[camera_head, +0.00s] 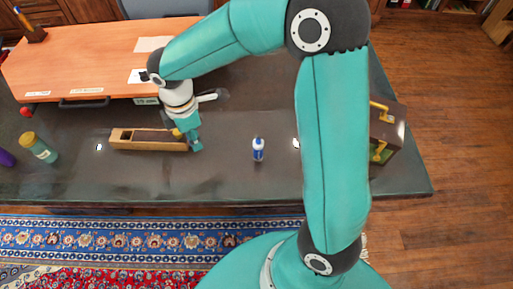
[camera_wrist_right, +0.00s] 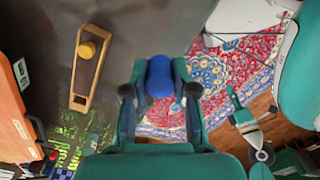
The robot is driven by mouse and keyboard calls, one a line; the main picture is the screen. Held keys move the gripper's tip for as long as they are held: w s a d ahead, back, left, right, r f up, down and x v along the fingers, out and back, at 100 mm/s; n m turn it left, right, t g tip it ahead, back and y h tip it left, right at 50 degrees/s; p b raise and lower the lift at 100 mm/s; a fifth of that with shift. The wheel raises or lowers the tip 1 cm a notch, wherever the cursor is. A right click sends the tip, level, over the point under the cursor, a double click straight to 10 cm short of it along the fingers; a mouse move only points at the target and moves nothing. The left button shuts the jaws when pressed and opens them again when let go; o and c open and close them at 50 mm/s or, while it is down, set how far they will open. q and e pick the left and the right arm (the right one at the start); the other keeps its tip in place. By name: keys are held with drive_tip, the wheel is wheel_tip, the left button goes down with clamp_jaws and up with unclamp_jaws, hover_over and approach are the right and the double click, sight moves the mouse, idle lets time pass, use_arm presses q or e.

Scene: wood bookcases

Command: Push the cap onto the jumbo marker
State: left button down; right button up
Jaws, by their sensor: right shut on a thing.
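The jumbo marker (camera_head: 258,150) appears as a short blue-and-white cylinder with a small dark tip. It stands upright on the dark table, right of my right gripper. My right gripper (camera_head: 190,141) is above the table at the right end of a wooden tray. In the wrist view my right gripper (camera_wrist_right: 160,95) is shut on a smooth blue rounded piece (camera_wrist_right: 159,76), which looks like the cap. The fingers hide its sides, and in the head view the gripper hides it. The cap and marker are well apart. I do not see my left gripper.
The long wooden tray (camera_head: 122,137) holds a yellow round thing (camera_wrist_right: 88,50). An orange raised top (camera_head: 90,62) is behind. The table around the marker is clear.

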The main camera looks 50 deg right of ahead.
drive_tip(key=w+a+f+m, duration=0.2)
drive_tip(key=w+f+m, duration=0.2)
drive_tip(key=m, duration=0.9)
drive_tip(key=shift+w+a+f+m, duration=0.3)
drive_tip(key=shift+w+a, duration=0.1)
drive_tip(key=shift+w, duration=0.4)
